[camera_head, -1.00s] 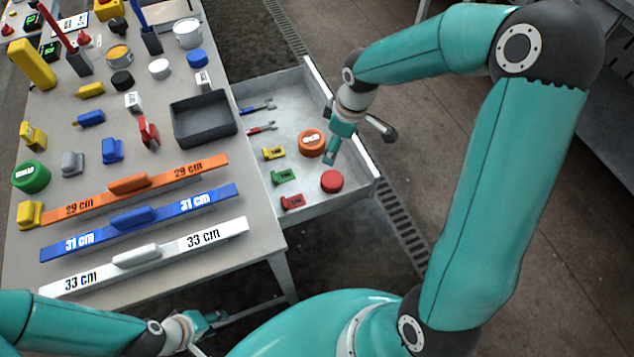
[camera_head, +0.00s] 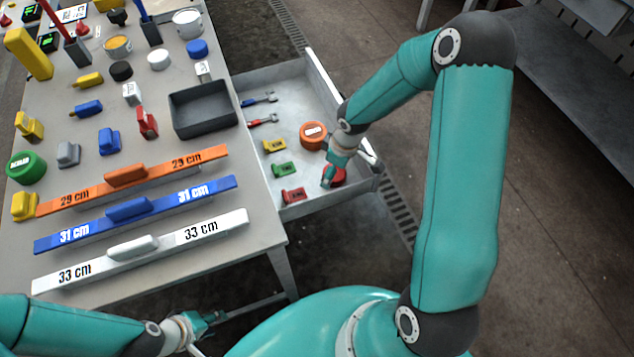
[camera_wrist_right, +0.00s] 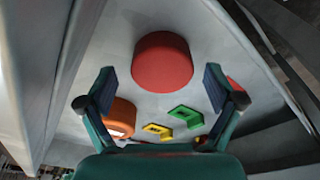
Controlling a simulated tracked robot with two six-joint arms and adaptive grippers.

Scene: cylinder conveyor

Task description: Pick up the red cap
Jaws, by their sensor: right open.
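The red cap (camera_head: 338,178) lies in the open drawer near its front right corner, partly hidden in the head view by my right gripper (camera_head: 348,172). In the right wrist view the round red cap (camera_wrist_right: 162,62) shows whole, just beyond and above the gap between the two fingers. My right gripper (camera_wrist_right: 160,90) is open and empty, with a finger on either side of the gap. It does not visibly touch the cap. My left gripper (camera_head: 216,332) is low at the bottom of the head view, beside the table, and looks open and empty.
The grey drawer (camera_head: 290,85) holds an orange round cap (camera_head: 313,136), yellow (camera_head: 274,146), green (camera_head: 284,169) and red (camera_head: 293,194) small blocks and two small tools. Its walls stand close to the red cap. The table (camera_head: 150,175) carries bars, a dark tray (camera_head: 203,110) and other objects.

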